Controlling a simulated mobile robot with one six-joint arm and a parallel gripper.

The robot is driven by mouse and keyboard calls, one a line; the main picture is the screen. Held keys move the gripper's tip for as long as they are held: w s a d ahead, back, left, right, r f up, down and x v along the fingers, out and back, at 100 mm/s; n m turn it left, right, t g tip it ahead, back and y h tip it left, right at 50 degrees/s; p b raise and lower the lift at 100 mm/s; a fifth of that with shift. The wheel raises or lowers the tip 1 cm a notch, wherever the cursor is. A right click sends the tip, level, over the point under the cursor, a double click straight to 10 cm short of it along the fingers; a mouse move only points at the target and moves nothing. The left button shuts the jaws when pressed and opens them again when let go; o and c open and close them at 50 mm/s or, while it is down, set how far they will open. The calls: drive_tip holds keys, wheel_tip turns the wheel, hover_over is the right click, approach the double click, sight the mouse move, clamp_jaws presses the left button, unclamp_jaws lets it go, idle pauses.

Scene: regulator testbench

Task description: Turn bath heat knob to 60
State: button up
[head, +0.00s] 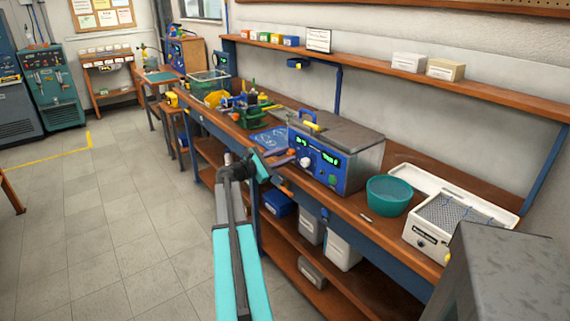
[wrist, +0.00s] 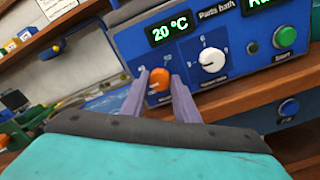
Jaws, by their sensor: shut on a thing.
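The parts bath (head: 350,165) is a blue-fronted box with a grey lid on the bench. In the wrist view its display (wrist: 170,27) reads 20 °C. An orange knob (wrist: 159,79) sits low on the panel, below the display; its small label is too blurred to read. My gripper (wrist: 160,84) is shut on this orange knob, one purple-grey finger on each side. A white knob (wrist: 212,60) with a numbered scale is up and right of it, outside the fingers. In the head view my gripper (head: 284,160) reaches the panel's left side, and the orange knob is hard to make out.
A teal bowl (head: 389,195) and a white ultrasonic-type basket unit (head: 430,240) stand right of the bath. Tools and a blue mat (head: 268,139) lie left. The floor before the bench is clear.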

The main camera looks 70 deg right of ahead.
drive_tip(key=m+b, duration=0.4)
drive_tip(key=b, duration=0.1)
drive_tip(key=m+b, duration=0.2)
drive_tip(key=shift+f, duration=0.3)
drive_tip(key=m+b, duration=0.5)
drive_tip(key=b, duration=0.2)
drive_tip(key=shift+s+m, duration=0.1)
drive_tip(key=shift+m, duration=0.2)
drive_tip(key=m+b, duration=0.5)
drive_tip(key=b, duration=0.1)
drive_tip(key=shift+m, duration=0.3)
drive_tip(key=m+b, duration=0.5)
drive_tip(key=b, duration=0.2)
drive_tip(key=shift+m, duration=0.4)
drive_tip(key=m+b, duration=1.1)
drive_tip(key=shift+d+m, duration=0.1)
drive_tip(key=shift+m, duration=0.3)
drive_tip(key=m+b, duration=0.5)
drive_tip(key=m, duration=0.1)
drive_tip(key=shift+b, duration=0.4)
drive_tip(key=m+b, duration=0.1)
drive_tip(key=m, duration=0.1)
drive_tip(key=m+b, duration=0.1)
drive_tip(key=m, duration=0.1)
drive_tip(key=shift+r+m, duration=0.2)
drive_tip(key=shift+m, duration=0.1)
